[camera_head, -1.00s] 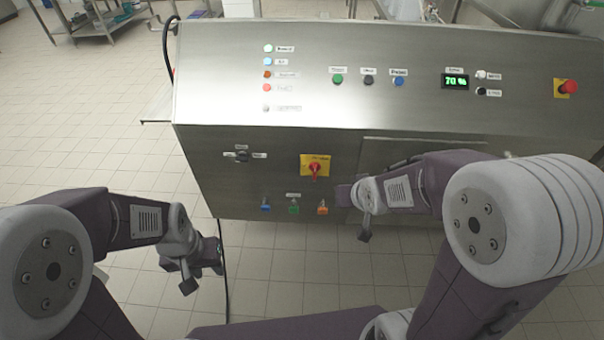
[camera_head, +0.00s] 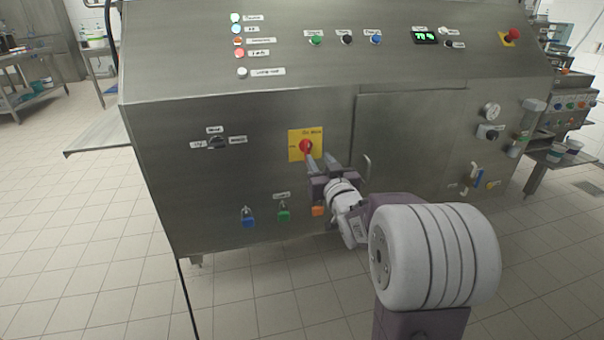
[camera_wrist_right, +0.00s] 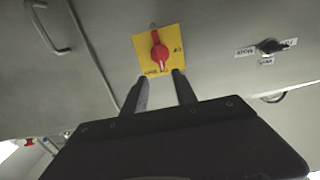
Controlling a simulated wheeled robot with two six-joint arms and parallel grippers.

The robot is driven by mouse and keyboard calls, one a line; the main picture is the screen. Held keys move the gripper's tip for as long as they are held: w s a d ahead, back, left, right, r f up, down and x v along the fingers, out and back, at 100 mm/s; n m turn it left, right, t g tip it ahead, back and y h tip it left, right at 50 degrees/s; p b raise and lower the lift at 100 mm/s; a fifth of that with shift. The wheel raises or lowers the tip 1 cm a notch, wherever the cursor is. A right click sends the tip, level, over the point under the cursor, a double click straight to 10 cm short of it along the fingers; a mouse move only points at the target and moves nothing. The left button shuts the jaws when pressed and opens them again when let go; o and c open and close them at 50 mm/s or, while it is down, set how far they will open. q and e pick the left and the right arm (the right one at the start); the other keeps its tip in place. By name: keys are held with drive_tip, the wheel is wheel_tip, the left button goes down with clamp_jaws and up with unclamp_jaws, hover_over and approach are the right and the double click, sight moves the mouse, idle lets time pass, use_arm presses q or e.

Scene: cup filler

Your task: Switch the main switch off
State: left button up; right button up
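The main switch is a red rotary handle (camera_head: 305,147) on a yellow plate (camera_head: 292,150) on the front of the steel cabinet. In the right wrist view the red handle (camera_wrist_right: 158,52) stands roughly upright on its yellow plate (camera_wrist_right: 174,38). My right gripper (camera_head: 319,160) points at the plate from below right. In the wrist view its two fingers (camera_wrist_right: 160,82) are spread apart, with nothing between them, and their tips are by the plate's lower edge. Whether they touch the plate is unclear. My left gripper is out of view.
A black selector switch (camera_head: 216,142) is left of the plate. Blue (camera_head: 248,219), green (camera_head: 284,212) and orange (camera_head: 317,210) padlock-like items are below. A door handle (camera_head: 366,167) is close to the right of my gripper. A red emergency button (camera_head: 514,34) is on the upper panel.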

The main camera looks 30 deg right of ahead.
sight(309, 144)
drive_tip(key=b+x, duration=0.1)
drive_tip(key=x, duration=0.6)
drive_tip(key=shift+w+a+r, duration=0.1)
drive_tip(key=shift+w, duration=0.9)
drive_tip(key=shift+r, duration=0.1)
clamp_jaws()
